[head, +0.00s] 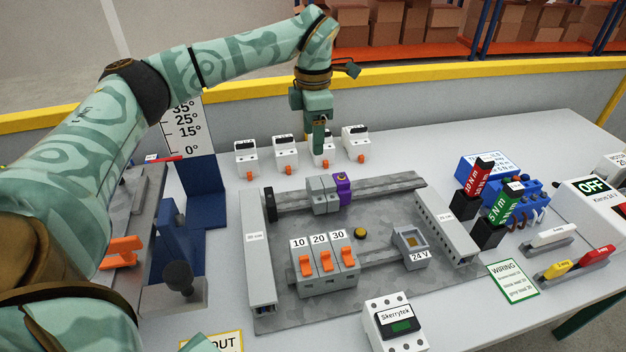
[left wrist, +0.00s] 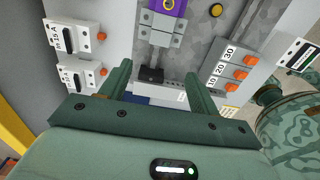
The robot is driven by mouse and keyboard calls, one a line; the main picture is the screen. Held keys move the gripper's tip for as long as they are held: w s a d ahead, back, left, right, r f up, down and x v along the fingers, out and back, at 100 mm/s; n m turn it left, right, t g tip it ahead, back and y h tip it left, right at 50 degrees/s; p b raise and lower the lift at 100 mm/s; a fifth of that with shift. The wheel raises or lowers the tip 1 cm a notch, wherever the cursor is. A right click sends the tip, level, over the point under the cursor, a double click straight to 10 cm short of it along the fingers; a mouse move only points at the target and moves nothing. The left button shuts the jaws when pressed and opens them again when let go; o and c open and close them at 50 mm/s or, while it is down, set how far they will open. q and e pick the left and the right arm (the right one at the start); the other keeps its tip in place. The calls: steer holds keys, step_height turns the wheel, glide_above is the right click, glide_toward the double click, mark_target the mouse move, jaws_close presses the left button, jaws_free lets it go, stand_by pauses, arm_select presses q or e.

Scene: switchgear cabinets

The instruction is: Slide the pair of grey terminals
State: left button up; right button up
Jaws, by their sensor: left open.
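The pair of grey terminals (head: 323,196) sits side by side on the upper rail of the grey panel, against a purple terminal (head: 343,187) on their right. In the left wrist view the grey terminals (left wrist: 158,32) are near the top, beyond the fingertips, with the purple terminal (left wrist: 163,5) above them. A black end stop (head: 269,202) is at the rail's left end; it also shows between the fingers in the left wrist view (left wrist: 152,76). My left gripper (head: 319,142) is open and empty, pointing down behind the rail and apart from the terminals. My right gripper is not seen.
Several white breakers (head: 285,152) stand behind the panel, around my left gripper. Three breakers marked 10, 20, 30 (head: 324,267) are on the lower rail. Slotted ducts (head: 446,228) flank the rails. The rail right of the purple terminal (head: 385,184) is bare.

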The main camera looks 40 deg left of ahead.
mark_target(329, 181)
arm_select(q)
step_height(329, 181, down, 12)
steer(key=b, duration=0.2)
steer(key=shift+w+b, duration=0.1)
steer(key=shift+b, duration=0.3)
steer(key=shift+f, duration=0.6)
jaws_close()
steer(key=w+d, duration=0.2)
steer(key=shift+w+d+r, duration=0.1)
steer(key=shift+w+d, duration=0.05)
steer(key=shift+w, duration=0.35)
jaws_free()
